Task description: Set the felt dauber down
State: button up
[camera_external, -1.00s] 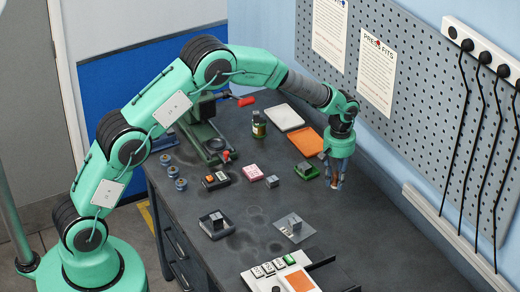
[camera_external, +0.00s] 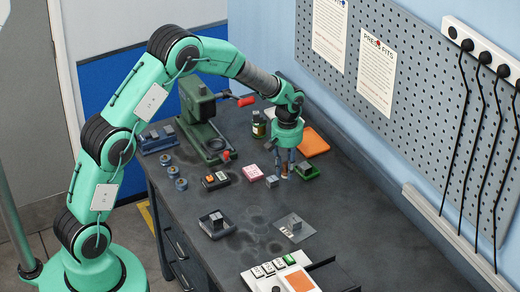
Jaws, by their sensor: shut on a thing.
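My gripper (camera_external: 285,172) is over the back middle of the dark bench, pointing down, with its fingers closed around a small brownish thing. I take this to be the felt dauber (camera_external: 285,169); it is mostly hidden between the fingers and too small to make out well. I cannot tell whether its lower end touches the bench or hangs just above it.
A dark bottle (camera_external: 259,126) and an orange tray (camera_external: 314,143) stand behind the gripper. A green press (camera_external: 200,125) is to the left. A black tray (camera_external: 216,231) and a grey sheet with a block (camera_external: 303,239) are in front. The bench's right side (camera_external: 365,225) is clear.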

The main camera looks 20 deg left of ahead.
jog(key=a, duration=0.4)
jog(key=a+f+b, duration=0.1)
jog(key=a, duration=0.4)
jog(key=s+a+f+b, duration=0.1)
jog(key=a, duration=0.4)
jog(key=shift+f, duration=0.15)
jog(key=shift+d, duration=0.1)
jog(key=b, duration=0.2)
send_over(274, 164)
jog(key=shift+f, duration=0.75)
jog(key=shift+f+b, duration=0.45)
jog(key=shift+f, duration=1.3)
jog(key=shift+f, duration=0.15)
